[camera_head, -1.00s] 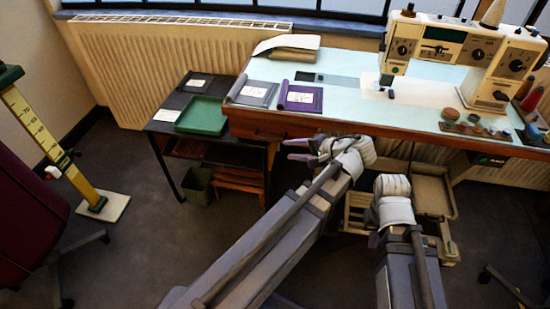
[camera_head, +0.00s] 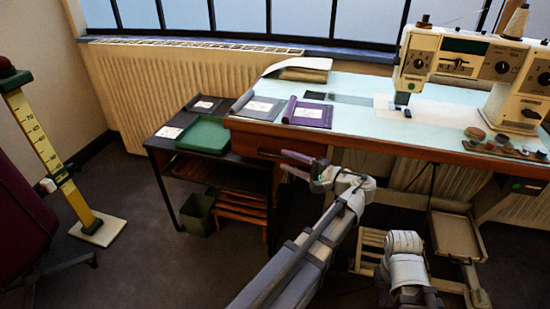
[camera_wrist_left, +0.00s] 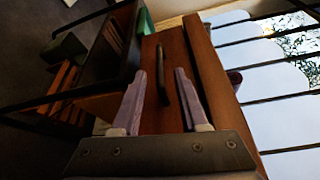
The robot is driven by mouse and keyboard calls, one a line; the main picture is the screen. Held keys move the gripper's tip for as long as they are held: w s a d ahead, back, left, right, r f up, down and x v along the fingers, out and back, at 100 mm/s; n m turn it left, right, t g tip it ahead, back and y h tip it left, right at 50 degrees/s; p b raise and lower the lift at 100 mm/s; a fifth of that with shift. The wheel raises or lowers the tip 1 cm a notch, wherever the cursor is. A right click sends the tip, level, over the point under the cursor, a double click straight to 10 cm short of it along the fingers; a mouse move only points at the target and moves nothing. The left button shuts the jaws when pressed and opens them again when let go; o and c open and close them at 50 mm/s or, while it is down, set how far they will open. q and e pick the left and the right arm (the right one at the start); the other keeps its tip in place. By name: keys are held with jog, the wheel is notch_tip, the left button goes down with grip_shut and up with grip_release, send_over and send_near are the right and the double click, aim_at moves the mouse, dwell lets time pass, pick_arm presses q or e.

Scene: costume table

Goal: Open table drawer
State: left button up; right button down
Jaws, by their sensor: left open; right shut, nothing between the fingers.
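The table's wooden drawer front (camera_head: 255,146) is at the left end of the sewing table, under the tabletop, and looks closed. It also shows in the left wrist view (camera_wrist_left: 176,50), with a dark bar handle (camera_wrist_left: 161,76) on it. My left gripper (camera_head: 284,160) is open in front of the drawer. In the left wrist view its purple fingers (camera_wrist_left: 160,90) stand on either side of the handle, apart from it in the picture; how far short of it they are is unclear. My right gripper (camera_head: 383,277) is low, in front of the table, mostly hidden by its own wrist.
A black side table (camera_head: 165,146) with a green tray (camera_head: 203,134) stands left of the drawer. A sewing machine (camera_head: 470,65) and purple folder (camera_head: 307,113) are on the tabletop. A yellow measuring stand (camera_head: 50,155) is far left.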

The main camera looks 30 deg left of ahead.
aim_at(278, 157)
pick_arm(q)
jog(key=a, duration=0.5)
jog(key=shift+w+a+f, duration=0.25)
jog(key=shift+w+a, duration=0.05)
jog(key=shift+w, duration=0.1)
grip_shut()
dwell(1.1)
